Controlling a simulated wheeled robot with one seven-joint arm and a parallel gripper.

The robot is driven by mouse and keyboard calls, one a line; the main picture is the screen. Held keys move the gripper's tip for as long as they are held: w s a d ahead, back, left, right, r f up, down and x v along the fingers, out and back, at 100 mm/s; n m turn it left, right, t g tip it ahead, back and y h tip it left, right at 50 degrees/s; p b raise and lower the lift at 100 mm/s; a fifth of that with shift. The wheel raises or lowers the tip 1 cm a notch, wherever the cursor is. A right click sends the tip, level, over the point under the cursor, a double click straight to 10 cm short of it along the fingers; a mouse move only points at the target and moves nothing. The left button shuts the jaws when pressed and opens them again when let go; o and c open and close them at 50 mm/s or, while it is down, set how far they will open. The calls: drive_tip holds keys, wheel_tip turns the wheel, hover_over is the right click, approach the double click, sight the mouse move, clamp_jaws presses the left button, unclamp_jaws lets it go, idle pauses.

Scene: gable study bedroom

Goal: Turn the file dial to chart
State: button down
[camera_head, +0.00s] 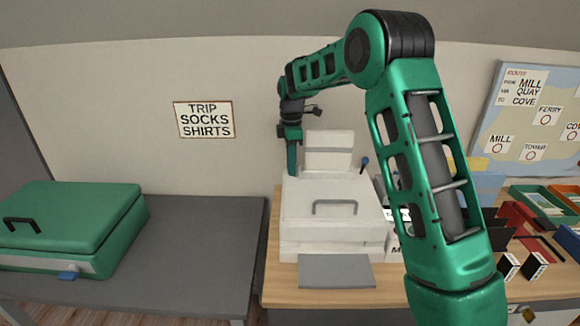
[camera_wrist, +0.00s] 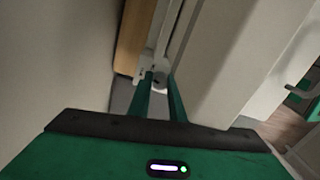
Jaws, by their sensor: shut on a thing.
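My gripper (camera_head: 292,158) points down at the back left of a white box-like unit (camera_head: 330,200) with a grey handle on its lid. In the wrist view my two green fingers (camera_wrist: 160,82) close around a small grey round knob (camera_wrist: 160,77), which looks like the file dial. It sits low beside the pale unit's wall. The fingertips hide part of it. I cannot read any chart mark or pointer on it. In the head view the unit hides the dial.
A small blue-knobbed lever (camera_head: 364,162) stands at the unit's right. A grey plate (camera_head: 336,271) lies in front. A green case (camera_head: 70,225) is on the left grey desk. Trays (camera_head: 540,200) and small boxes crowd the right. A sign (camera_head: 204,119) hangs behind.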

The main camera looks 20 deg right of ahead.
drive_tip(key=m, duration=0.5)
drive_tip(key=shift+w+r+m, duration=0.15)
drive_tip(key=shift+m, duration=2.35)
drive_tip(key=c, duration=1.9)
unclamp_jaws()
